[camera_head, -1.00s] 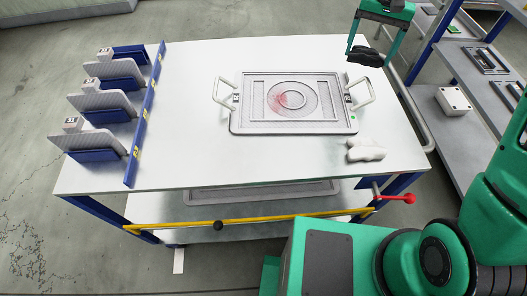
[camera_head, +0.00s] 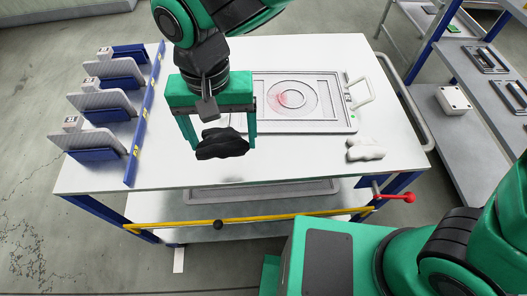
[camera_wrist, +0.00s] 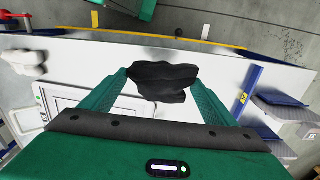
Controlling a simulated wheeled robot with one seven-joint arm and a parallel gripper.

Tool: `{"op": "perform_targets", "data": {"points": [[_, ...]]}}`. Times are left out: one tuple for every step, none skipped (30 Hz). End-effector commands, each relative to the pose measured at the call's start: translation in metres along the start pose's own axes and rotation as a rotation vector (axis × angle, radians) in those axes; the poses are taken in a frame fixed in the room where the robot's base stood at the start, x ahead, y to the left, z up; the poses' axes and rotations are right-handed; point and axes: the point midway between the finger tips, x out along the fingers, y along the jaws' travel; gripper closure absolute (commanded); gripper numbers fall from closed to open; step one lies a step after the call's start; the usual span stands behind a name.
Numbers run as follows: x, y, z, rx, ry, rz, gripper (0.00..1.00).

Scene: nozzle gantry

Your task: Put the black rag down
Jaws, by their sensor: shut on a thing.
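The black rag (camera_head: 222,144) is a crumpled dark bundle held between the two green fingers of my gripper (camera_head: 222,140). My gripper is shut on it and appears to hold it above the white table (camera_head: 210,176), left of the tray and toward the table's front edge. In the wrist view the rag (camera_wrist: 163,80) sits between the fingertips, with the front edge and yellow bar beyond it. I cannot tell exactly how high it is.
A grey tray (camera_head: 325,121) with a red stain lies on the table, its left part hidden by my arm. A white rag (camera_head: 365,149) lies right of it. Blue-and-grey holders (camera_head: 97,131) stand at the left. The front-left tabletop is clear.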

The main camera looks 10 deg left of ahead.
Motion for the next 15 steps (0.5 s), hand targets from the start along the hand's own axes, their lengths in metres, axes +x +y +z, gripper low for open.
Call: {"op": "perform_targets", "data": {"points": [[0.000,-0.005,0.014,-0.018,0.001,0.002,0.47],[0.000,-0.007,0.019,-0.022,0.002,0.003,0.47],[0.000,-0.009,0.025,-0.026,0.003,0.003,0.47],[0.000,-0.010,0.028,-0.030,0.003,0.004,0.47],[0.001,-0.010,0.030,-0.032,0.003,0.004,0.47],[0.002,-0.009,0.031,-0.033,0.004,0.004,0.47],[0.003,-0.008,0.030,-0.033,0.004,0.004,0.47],[0.005,-0.005,0.029,-0.033,0.004,0.005,0.47],[0.009,-0.001,0.026,-0.032,0.003,0.006,0.47],[0.012,0.003,0.023,-0.032,0.003,0.007,0.47],[0.015,0.008,0.019,-0.032,0.003,0.006,0.47],[0.020,0.014,0.014,-0.031,0.002,0.006,0.47],[0.023,0.019,0.010,-0.032,0.002,0.007,0.47],[0.027,0.024,0.006,-0.031,0.002,0.006,0.47],[0.032,0.030,0.002,-0.031,0.002,0.006,0.47]]}}
